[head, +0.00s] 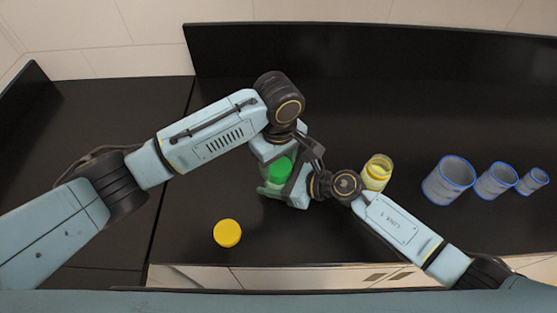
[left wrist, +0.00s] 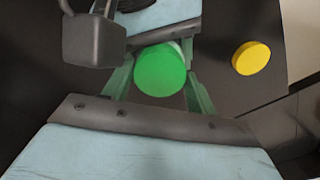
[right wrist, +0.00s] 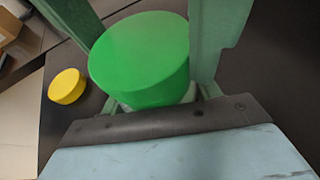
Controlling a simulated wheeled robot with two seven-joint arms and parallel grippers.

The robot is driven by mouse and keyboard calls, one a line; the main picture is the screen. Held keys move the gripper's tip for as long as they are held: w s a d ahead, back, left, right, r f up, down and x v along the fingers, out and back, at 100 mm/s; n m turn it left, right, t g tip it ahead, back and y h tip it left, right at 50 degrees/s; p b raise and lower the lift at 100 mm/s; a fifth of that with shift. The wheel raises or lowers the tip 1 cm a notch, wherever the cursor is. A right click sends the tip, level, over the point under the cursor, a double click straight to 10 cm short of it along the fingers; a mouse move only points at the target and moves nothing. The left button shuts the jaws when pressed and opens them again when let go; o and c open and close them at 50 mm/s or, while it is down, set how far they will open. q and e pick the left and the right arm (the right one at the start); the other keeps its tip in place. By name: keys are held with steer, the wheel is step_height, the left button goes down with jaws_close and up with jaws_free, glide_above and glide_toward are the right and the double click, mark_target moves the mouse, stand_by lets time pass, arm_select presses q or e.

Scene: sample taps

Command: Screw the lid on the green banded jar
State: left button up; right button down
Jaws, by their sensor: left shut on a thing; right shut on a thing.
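The green lid (head: 280,169) sits on top of the green banded jar (head: 273,184), which is mostly hidden under it and between my grippers. My left gripper (head: 282,172) comes from behind and is shut with its fingers on either side of the lid; the lid also shows in the left wrist view (left wrist: 160,70). My right gripper (head: 275,186) comes from the right and is shut lower down, on the jar body. In the right wrist view the lid (right wrist: 140,60) hides nearly all of the jar. I cannot tell how far the lid is turned down.
A yellow lid (head: 227,233) lies flat near the front edge of the black counter (head: 215,180). An open yellow-banded jar (head: 377,172) stands close behind my right arm. Three blue-rimmed grey cups (head: 448,181) stand to the right. The counter at the left front is clear.

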arm_select(q)
steer(key=shift+m, duration=1)
steer(key=o, duration=1.1)
steer(key=shift+r, duration=0.1)
steer(key=shift+r, duration=2.2)
steer(key=shift+c, duration=0.3)
